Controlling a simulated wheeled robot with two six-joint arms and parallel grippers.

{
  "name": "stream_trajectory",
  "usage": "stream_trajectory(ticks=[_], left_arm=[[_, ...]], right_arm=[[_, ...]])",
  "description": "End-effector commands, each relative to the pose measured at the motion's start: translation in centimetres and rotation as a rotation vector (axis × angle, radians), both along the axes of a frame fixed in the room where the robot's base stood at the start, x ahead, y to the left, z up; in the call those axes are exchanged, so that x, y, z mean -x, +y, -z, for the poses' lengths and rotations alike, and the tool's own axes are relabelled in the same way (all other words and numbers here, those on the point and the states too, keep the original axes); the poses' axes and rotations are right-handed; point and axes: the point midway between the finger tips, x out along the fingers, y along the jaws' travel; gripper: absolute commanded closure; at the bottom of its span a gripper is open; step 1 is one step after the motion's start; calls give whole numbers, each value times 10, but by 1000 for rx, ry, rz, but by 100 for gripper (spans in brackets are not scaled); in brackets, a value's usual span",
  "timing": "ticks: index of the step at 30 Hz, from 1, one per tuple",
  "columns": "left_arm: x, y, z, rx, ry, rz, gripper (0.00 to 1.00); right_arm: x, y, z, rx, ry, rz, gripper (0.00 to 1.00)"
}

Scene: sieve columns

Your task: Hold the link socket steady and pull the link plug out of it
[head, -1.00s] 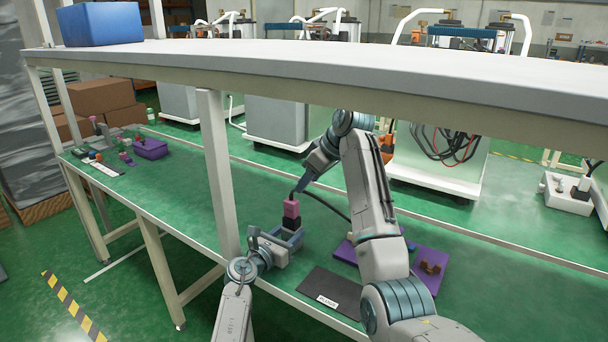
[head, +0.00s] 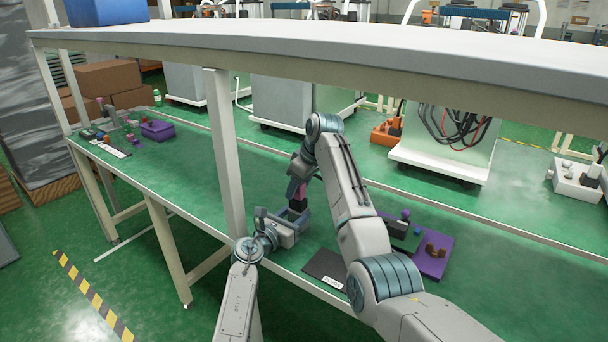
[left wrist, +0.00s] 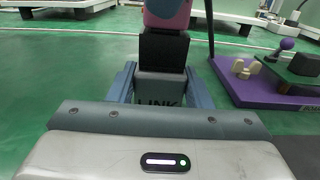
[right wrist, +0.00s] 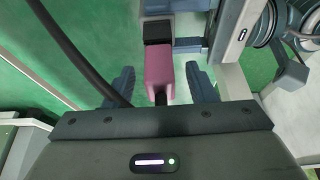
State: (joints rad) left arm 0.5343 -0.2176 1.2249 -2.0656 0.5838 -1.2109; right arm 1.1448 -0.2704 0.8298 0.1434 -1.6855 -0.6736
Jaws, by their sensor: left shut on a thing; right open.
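The link socket, a grey block marked LINK (left wrist: 160,88) with a black upper part (left wrist: 163,52), is between the fingers of my left gripper (left wrist: 162,90), which is shut on it. In the head view my left gripper (head: 281,226) holds it upright above the green bench. The pink link plug (right wrist: 159,70) sits on the black part, touching it; its lower end shows in the left wrist view (left wrist: 168,14). My right gripper (right wrist: 160,86) is open, with one finger on each side of the plug and gaps between. A black cable end leaves the plug toward my right gripper's palm.
A black cable (right wrist: 80,50) curves beside my right gripper. A purple board (head: 436,262) with small parts and a dark labelled mat (head: 325,268) lie to the right. A white shelf (head: 330,50) and its post (head: 224,150) stand close. A purple bin (head: 158,130) is far left.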

Motion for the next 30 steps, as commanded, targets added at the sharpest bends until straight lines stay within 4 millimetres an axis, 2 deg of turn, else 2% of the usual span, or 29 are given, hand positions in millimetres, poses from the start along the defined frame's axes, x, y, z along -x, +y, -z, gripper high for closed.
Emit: stream_trajectory(ticks=[4,12,14,20,21,24,25,30], left_arm=[[0,0,0,0,0,0,79],[0,0,0,0,0,0,79],[0,0,0,0,0,0,79],[0,0,0,0,0,0,79],[0,0,0,0,0,0,79],[0,0,0,0,0,0,79],[0,0,0,0,0,0,79],[0,0,0,0,0,0,79]], right_arm=[[-2,2,8,1,1,0,49],[-2,3,9,0,0,0,49],[-2,3,9,0,0,0,59],[-2,3,9,0,0,0,98],[-2,3,9,0,0,0,77],[-2,3,9,0,0,0,96],[-2,3,9,0,0,0,100],[-2,2,8,1,-1,0,100]])
